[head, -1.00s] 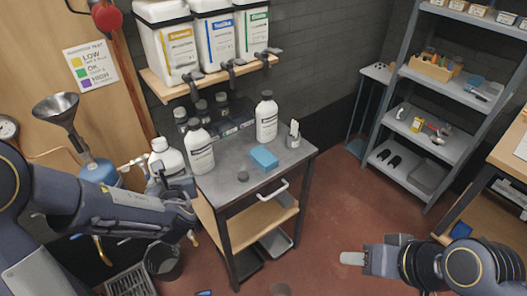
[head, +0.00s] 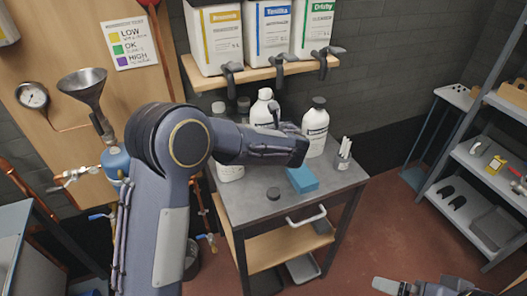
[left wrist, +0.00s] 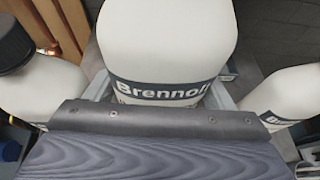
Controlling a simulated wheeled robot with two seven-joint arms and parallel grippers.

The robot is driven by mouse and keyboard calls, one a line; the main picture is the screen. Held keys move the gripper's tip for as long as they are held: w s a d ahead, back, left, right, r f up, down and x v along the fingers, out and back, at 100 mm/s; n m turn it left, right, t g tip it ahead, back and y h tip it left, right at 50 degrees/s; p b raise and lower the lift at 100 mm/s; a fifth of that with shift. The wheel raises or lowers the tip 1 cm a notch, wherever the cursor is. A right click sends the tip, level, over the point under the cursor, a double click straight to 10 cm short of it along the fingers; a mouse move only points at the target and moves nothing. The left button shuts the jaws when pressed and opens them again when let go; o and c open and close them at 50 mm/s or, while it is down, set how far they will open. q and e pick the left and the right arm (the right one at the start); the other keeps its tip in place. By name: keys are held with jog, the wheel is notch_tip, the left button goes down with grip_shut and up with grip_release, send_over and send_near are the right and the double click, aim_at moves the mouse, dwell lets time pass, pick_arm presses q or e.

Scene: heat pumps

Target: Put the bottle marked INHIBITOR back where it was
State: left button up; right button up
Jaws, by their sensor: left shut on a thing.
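My left gripper (head: 290,148) is shut on a white bottle (head: 263,106) over the back of the grey cart top (head: 325,200). Its label reads "Brennor" in the left wrist view (left wrist: 165,88); the text below is hidden, so INHIBITOR cannot be read. Whether its base touches the cart is hidden. A white bottle with a black cap (head: 315,128) stands to its right. Another white bottle (head: 229,172) stands to its left, mostly behind my arm. My right gripper (head: 388,286) is low at the bottom edge; its jaw state is unclear.
The cart's front right top is clear.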

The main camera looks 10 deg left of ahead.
pick_arm(q)
notch_tip(320, 180, down, 6)
jog(key=shift+f, duration=0.35)
jog(key=shift+f, duration=0.2)
jog(key=o, duration=1.4)
jog(key=shift+r, duration=0.1)
